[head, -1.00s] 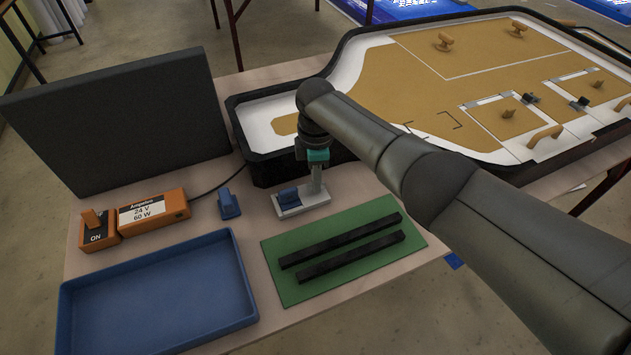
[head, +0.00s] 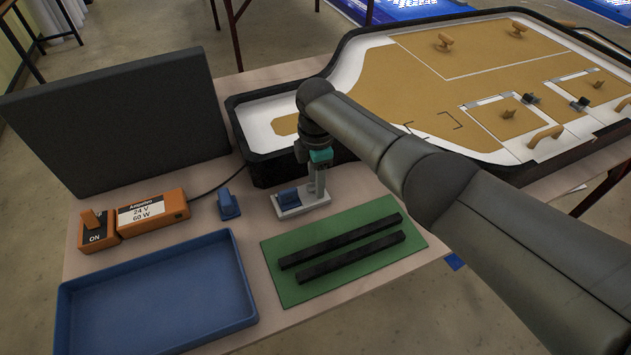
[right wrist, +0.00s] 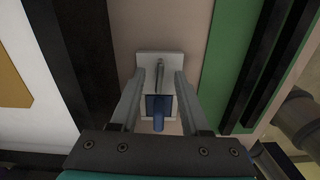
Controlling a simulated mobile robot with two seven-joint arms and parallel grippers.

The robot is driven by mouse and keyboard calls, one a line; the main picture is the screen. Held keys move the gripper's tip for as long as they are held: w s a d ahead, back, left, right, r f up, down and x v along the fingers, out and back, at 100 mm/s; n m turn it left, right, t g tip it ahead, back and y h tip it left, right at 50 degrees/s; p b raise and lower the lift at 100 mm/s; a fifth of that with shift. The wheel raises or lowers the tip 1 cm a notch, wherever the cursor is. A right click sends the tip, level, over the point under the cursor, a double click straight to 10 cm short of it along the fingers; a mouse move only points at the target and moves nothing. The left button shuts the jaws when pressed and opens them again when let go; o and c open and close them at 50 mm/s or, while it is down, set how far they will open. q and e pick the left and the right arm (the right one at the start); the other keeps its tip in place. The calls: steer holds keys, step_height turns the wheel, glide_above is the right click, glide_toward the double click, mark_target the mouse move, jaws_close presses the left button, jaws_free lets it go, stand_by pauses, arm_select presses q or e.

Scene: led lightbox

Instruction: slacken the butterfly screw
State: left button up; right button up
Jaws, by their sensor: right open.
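A narrow grey upright piece (right wrist: 159,76), seemingly the butterfly screw, stands on the fixture beyond the block in the right wrist view. In the head view my gripper hides it. My right gripper (head: 316,192) points down over the fixture. In the right wrist view its open fingers (right wrist: 160,80) lie on either side of the grey piece, with gaps. My left gripper is out of view.
An empty blue tray (head: 160,300), a small blue part (head: 229,205) and an orange power supply (head: 153,212) are left. A black-rimmed board (head: 270,174) stands behind.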

steer(key=shift+r, duration=0.1)
step_height(320, 180, up, 6)
steer(key=p, duration=0.6)
stand_by(0.3)
